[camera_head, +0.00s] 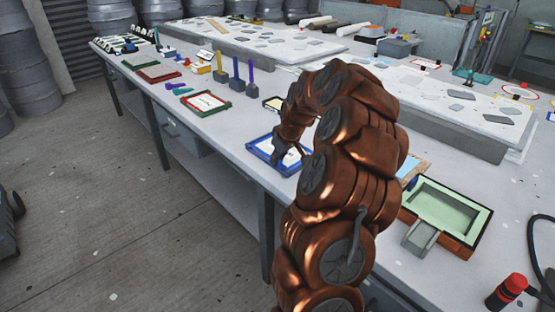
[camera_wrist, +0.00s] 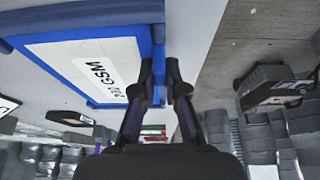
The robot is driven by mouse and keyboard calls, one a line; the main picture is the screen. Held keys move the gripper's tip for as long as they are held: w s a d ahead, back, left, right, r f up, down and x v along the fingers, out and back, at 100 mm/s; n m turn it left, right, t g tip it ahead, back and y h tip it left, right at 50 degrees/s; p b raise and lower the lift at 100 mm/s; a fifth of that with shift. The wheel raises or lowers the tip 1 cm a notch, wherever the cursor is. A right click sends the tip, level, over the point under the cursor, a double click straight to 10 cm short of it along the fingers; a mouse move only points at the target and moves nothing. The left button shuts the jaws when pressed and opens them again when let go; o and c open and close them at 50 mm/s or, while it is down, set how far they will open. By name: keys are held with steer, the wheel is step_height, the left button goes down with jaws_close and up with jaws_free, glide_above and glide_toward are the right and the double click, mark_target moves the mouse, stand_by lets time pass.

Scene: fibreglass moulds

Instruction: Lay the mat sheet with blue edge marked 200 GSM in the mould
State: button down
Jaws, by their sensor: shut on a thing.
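The blue-edged mat sheet (camera_head: 267,162) is at the front edge of the workbench in the head view. In the wrist view the sheet (camera_wrist: 60,62) shows a white face with a label reading GSM; its digits are hard to read. My gripper (camera_wrist: 160,70) is shut on the sheet's blue edge, one finger on each side. In the head view my gripper (camera_head: 281,151) reaches down to the sheet; whether the sheet touches the bench I cannot tell. The mould (camera_head: 478,212), a pale green hollow with a brown outside, stands to the right, beyond my arm, and looks empty.
A red-and-green-edged sheet (camera_head: 206,103) lies farther left on the workbench (camera_head: 222,138). Upright tools (camera_head: 237,76) stand behind it. A grey block (camera_head: 421,236) sits at the mould's front edge. A red-capped bottle (camera_head: 510,288) stands at the lower right.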

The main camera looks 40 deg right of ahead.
steer(key=c, duration=1.1)
jaws_free()
steer(key=shift+c, duration=0.2)
steer(key=v, duration=1.2)
